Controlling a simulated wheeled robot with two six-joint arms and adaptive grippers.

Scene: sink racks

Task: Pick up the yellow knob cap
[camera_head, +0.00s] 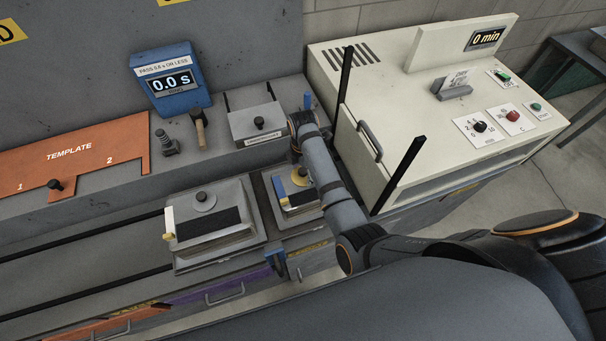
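A small round yellow piece, possibly the yellow knob cap (300,179), shows beside my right forearm on top of the right-hand metal box (278,196). My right arm reaches in from the right, and its forearm crosses over this box and hides part of it. My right gripper (297,150) is mostly hidden around the far end of the forearm; its fingers cannot be made out, nor whether it touches anything. A similar box (236,222) to the left has a grey knob (205,201) and a small yellow tip on its front left corner. My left gripper is out of view.
A cream machine (400,90) with two upright black bars stands close right of my forearm. The rail at left is clear.

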